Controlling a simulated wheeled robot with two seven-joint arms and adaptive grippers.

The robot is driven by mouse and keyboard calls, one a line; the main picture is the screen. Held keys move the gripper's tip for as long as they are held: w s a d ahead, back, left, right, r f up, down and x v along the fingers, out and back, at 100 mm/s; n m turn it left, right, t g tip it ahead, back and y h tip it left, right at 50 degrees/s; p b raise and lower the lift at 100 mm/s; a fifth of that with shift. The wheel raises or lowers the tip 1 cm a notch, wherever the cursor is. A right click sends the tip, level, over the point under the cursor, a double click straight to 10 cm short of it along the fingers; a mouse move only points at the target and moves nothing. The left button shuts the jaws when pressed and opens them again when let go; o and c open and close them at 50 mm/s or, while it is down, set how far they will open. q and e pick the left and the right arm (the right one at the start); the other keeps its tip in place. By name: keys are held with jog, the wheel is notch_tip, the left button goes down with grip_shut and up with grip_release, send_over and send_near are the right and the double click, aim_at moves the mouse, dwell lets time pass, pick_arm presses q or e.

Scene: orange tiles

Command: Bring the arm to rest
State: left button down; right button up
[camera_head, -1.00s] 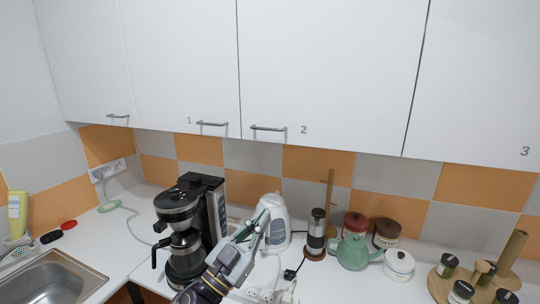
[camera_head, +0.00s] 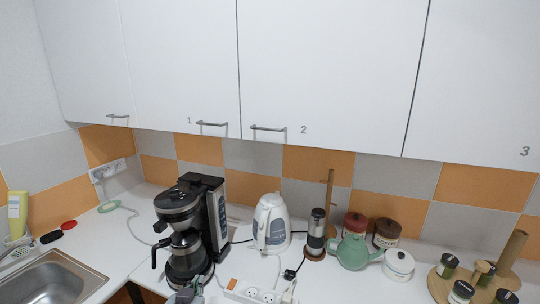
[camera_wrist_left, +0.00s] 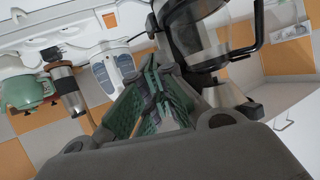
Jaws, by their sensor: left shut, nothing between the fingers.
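My left gripper (camera_head: 188,293) shows only as a small piece at the bottom edge of the head view, in front of the coffee maker (camera_head: 178,207). In the left wrist view the fingers of my left gripper (camera_wrist_left: 154,75) are together, with green pads and nothing held between them. In that view the coffee maker's glass jug (camera_wrist_left: 205,35) is close to the right of the fingers. The rest of my left arm is out of the head view. My right gripper is not in view.
A white kettle (camera_head: 271,223) stands right of the coffee maker. A power strip (camera_head: 252,291) with cables lies in front of it. A grinder (camera_head: 316,232), green teapot (camera_head: 353,252) and spice rack (camera_head: 438,285) stand further right. A sink (camera_head: 50,280) is at the left.

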pick_arm(q)
jog(key=s+a+f+m+g, duration=0.1)
jog(key=s+f+g, duration=0.4)
jog(key=s+f, duration=0.3)
jog(key=s+a+f+m+g, duration=0.15)
jog(key=s+f+g, duration=0.4)
jog(key=s, duration=0.55)
notch_tip(320, 180, down, 33)
jog(key=s, duration=0.2)
jog(key=s+a+f+g, duration=0.1)
jog(key=s+a+f, duration=0.1)
jog(key=s+f, duration=0.8)
jog(key=s+a+f, duration=0.2)
jog(key=s+f, duration=0.9)
jog(key=s, duration=0.1)
jog(key=shift+s+g+h, duration=0.15)
jog(key=shift+g+h, duration=0.15)
jog(key=shift+g, duration=0.05)
